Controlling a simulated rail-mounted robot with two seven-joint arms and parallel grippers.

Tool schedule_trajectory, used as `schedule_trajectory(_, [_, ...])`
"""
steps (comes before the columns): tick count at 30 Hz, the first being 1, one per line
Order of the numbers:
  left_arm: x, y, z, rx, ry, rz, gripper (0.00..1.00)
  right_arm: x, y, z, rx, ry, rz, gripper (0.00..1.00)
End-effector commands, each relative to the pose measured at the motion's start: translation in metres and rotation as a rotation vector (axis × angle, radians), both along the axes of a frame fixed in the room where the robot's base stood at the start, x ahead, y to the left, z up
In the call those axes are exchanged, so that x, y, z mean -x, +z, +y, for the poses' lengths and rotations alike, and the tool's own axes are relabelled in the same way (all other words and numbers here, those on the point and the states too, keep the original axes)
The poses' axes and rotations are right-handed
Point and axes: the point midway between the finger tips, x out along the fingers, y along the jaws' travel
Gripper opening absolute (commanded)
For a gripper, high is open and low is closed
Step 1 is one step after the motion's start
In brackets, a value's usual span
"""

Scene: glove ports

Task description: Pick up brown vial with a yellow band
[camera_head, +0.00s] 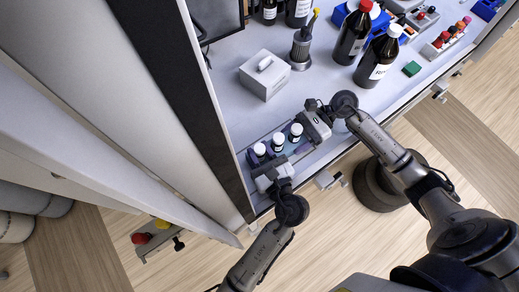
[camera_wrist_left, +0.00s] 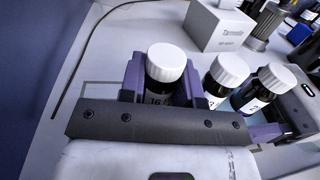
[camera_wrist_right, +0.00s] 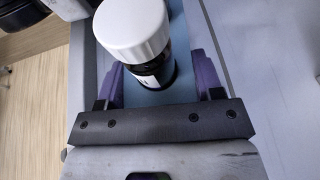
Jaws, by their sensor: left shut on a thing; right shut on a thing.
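Three small dark vials with white caps stand in a row near the cabinet's front edge; I make out no yellow band on them. My left gripper (camera_head: 261,160) is shut on the leftmost vial (camera_head: 260,150). In the left wrist view this vial (camera_wrist_left: 161,92) is upright between the purple fingers, partly hidden by the gripper body. The middle vial (camera_head: 278,139) stands free between the grippers. My right gripper (camera_head: 304,134) is shut on the rightmost vial (camera_head: 295,132). In the right wrist view this vial (camera_wrist_right: 152,72) has a white label and sits between the purple fingers.
A white box (camera_head: 264,76) stands behind the vials. A dark frame post (camera_head: 180,90) rises left of the vials.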

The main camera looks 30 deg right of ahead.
Motion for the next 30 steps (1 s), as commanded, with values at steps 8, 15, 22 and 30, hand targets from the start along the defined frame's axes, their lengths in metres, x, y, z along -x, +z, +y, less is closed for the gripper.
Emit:
schedule_trajectory(8, [0.0, 0.007, 0.0, 0.003, 0.0, -0.001, 0.08, 0.0, 0.0, 0.0, 0.0, 0.0, 0.0, 0.37])
schedule_trajectory(15, [0.003, 0.038, 0.0, 0.004, -0.001, 0.001, 0.08, 0.0, 0.0, 0.0, 0.0, 0.0, 0.0, 0.37])
schedule_trajectory(22, [0.056, 0.034, 0.001, 0.001, -0.002, 0.005, 0.08, 0.0, 0.0, 0.0, 0.0, 0.0, 0.0, 0.37])
schedule_trajectory(30, [0.121, 0.034, 0.003, 0.0, -0.001, 0.005, 0.08, 0.0, 0.0, 0.0, 0.0, 0.0, 0.0, 0.37])
